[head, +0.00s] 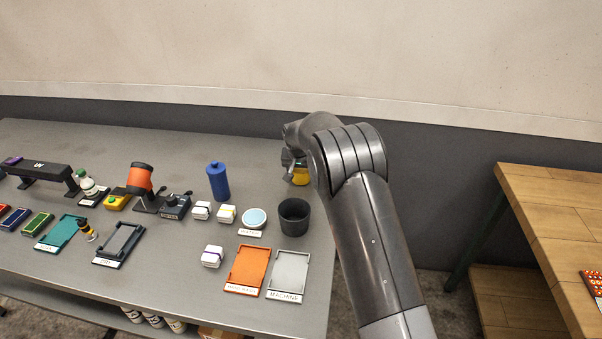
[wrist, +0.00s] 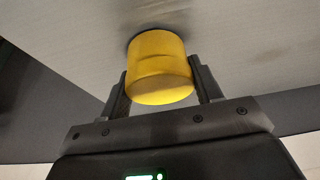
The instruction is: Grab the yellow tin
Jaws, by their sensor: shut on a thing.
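The yellow tin (wrist: 160,68) is a short yellow cylinder between my gripper's two fingers in the wrist view. My gripper (wrist: 160,85) is shut on it, with one dark finger on each side. The tin's far end is close to the grey table surface; I cannot tell whether it touches. In the head view the yellow tin (head: 299,176) shows only in part below my gripper (head: 293,165), near the table's back right corner. My arm and wrist hide the rest of it.
On the grey table (head: 150,300), a dark cup (head: 294,217), a blue bottle (head: 218,182), an orange tray (head: 247,268) and a grey tray (head: 289,271) stand left of or in front of my gripper. A wooden bench (head: 550,215) stands at right, across a gap.

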